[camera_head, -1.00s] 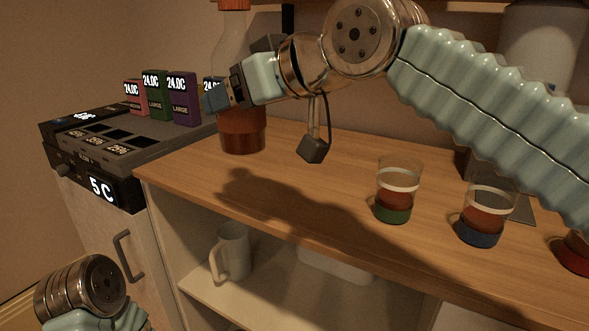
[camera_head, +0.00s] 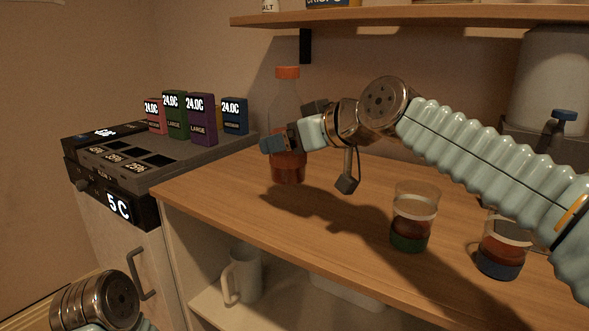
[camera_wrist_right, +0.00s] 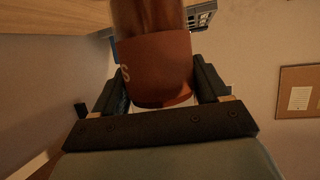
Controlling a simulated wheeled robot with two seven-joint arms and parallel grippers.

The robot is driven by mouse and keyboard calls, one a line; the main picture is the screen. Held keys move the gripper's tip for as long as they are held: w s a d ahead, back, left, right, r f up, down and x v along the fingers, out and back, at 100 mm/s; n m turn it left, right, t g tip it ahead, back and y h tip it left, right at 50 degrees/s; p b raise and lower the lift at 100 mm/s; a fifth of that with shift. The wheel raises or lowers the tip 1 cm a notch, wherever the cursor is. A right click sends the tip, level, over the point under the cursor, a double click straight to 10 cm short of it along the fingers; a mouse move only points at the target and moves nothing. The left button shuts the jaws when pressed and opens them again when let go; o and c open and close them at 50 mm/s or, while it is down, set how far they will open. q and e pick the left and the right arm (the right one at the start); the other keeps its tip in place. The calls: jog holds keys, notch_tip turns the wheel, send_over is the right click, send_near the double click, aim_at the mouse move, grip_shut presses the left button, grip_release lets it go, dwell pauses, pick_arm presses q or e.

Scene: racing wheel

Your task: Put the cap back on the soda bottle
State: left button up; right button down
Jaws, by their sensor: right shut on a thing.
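The soda bottle (camera_head: 286,115) stands upright at the back left of the wooden counter in the head view, clear with brown liquid low inside. An orange-red cap (camera_head: 288,72) sits on its top. I cannot tell whether the bottle's base touches the counter. My left arm shows at bottom left; its gripper is out of view.
A dark machine (camera_head: 130,165) with several coloured boxes stands left of the bottle. Two layered glasses (camera_head: 413,215) (camera_head: 503,245) stand at right, under my right arm. A white mug (camera_head: 243,275) is on the shelf below. A wall shelf (camera_head: 400,15) runs above.

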jog(key=shift+w+d+f, duration=0.2)
jog(key=shift+w+f, duration=0.3)
jog(key=shift+f, duration=0.1)
jog(key=shift+w+d+f, duration=0.15)
jog(key=shift+w+f, duration=0.35)
jog(key=shift+f, duration=0.1)
jog(key=shift+w+f, duration=0.1)
jog(key=shift+f, duration=0.05)
jog(key=shift+w+d+f+b, duration=0.15)
jog(key=shift+f+b, duration=0.15)
jog(key=shift+f, duration=0.65)
jog(key=shift+w+a+f+b, duration=0.15)
jog(key=shift+f+b, duration=0.1)
jog(key=shift+f, duration=0.65)
jog(key=shift+d, duration=0.1)
jog(key=shift+f, duration=0.15)
grip_release()
